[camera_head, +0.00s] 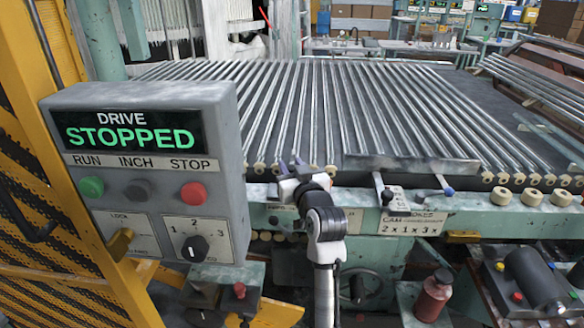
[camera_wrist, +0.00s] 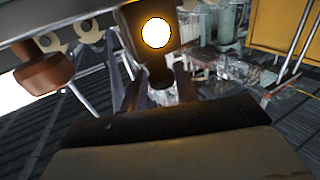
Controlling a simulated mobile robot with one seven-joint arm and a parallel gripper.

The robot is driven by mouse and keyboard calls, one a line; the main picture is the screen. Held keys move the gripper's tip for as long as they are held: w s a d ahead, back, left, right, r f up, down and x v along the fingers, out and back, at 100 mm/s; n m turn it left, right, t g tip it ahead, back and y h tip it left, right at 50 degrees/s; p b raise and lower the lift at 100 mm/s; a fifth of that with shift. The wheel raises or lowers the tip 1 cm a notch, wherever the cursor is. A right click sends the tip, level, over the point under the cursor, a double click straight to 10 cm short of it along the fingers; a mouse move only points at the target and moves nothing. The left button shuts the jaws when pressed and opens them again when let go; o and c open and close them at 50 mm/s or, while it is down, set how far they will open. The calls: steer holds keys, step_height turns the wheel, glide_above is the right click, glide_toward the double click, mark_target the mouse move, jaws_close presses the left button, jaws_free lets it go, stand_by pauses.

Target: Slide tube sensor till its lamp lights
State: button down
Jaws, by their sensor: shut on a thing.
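The tube sensor (camera_wrist: 127,16) is a dark block at the top middle of the wrist view. Its round lamp (camera_wrist: 157,32) glows bright white-yellow with an orange rim. My gripper (camera_wrist: 157,82) has its two fingers on either side of a dark stub (camera_wrist: 158,72) below the block, and is shut on it. In the head view my gripper (camera_head: 292,166) is at the front edge of the tube bed, left of centre. The sensor cannot be made out clearly there. Rows of glass tubes (camera_head: 300,100) lie on the bed, with pale rings at their near ends.
A control box (camera_head: 150,170) at left reads DRIVE STOPPED. Two levers with dark (camera_head: 387,196) and blue (camera_head: 448,191) knobs stick out right of my gripper. A red bottle (camera_head: 433,296) stands lower right. A brown knob (camera_wrist: 45,70) is close by at left in the wrist view.

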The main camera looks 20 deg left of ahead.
steer(key=shift+s+a, duration=0.1)
steer(key=shift+a, duration=0.15)
steer(key=c, duration=1.2)
jaws_free()
steer(key=shift+s+d+f, duration=0.1)
steer(key=shift+s+d, duration=0.25)
steer(key=shift+s, duration=0.05)
steer(key=b+v, duration=0.3)
steer(key=v, duration=0.9)
steer(key=shift+s+d, duration=0.3)
steer(key=shift+c, duration=0.3)
